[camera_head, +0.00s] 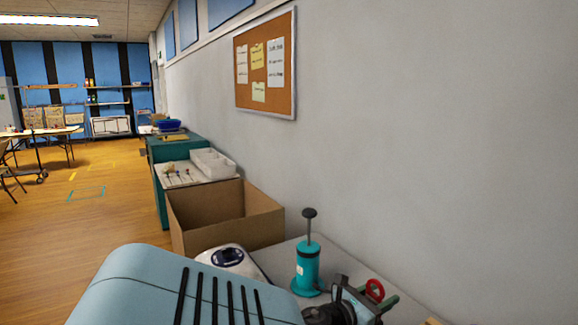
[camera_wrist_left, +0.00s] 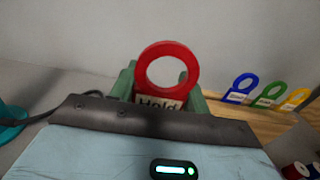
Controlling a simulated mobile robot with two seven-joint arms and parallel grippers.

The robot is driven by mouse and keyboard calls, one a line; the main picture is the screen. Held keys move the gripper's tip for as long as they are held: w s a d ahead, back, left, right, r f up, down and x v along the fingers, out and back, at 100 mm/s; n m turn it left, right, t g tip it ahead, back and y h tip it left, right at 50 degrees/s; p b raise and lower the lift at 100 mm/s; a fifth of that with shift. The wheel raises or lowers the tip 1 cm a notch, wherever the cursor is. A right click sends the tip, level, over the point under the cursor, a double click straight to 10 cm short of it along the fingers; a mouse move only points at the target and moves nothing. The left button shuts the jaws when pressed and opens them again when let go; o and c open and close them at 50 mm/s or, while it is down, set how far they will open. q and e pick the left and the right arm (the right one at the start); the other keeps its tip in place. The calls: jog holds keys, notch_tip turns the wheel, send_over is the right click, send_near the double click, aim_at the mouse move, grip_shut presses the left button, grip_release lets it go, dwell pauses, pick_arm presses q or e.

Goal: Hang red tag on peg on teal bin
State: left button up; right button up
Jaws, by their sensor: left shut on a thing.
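The red tag (camera_wrist_left: 167,70) is a ring with a pale label that seems to read "Hold". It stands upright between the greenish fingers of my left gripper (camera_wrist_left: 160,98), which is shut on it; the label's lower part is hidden. In the head view the red tag (camera_head: 374,290) shows at the lower right, at the tip of my left gripper (camera_head: 362,301), above or near the grey table. My right gripper is not in view.
Blue (camera_wrist_left: 241,87), green (camera_wrist_left: 269,95) and yellow (camera_wrist_left: 296,99) tags stand by a wooden strip, right of the red one. A teal pump (camera_head: 306,266) stands on the grey table (camera_head: 283,258). An open cardboard box (camera_head: 215,222) is beyond it. The wall bounds the right.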

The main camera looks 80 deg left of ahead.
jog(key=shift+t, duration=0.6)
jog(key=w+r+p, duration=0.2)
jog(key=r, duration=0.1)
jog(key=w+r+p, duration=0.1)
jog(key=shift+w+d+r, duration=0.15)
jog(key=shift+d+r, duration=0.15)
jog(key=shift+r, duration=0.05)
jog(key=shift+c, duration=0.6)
pick_arm(q)
jog(key=s+d+r+m+h, duration=0.1)
jog(key=s+d+h, duration=0.1)
jog(key=d, duration=1.5)
jog(key=s+d+r+m+h, duration=0.2)
jog(key=s+d+h, duration=0.1)
jog(key=d, duration=1.4)
jog(key=shift+s+r+t, duration=0.15)
jog(key=shift+s+t, duration=0.05)
jog(key=shift+t, duration=0.2)
jog(key=shift+a, duration=0.1)
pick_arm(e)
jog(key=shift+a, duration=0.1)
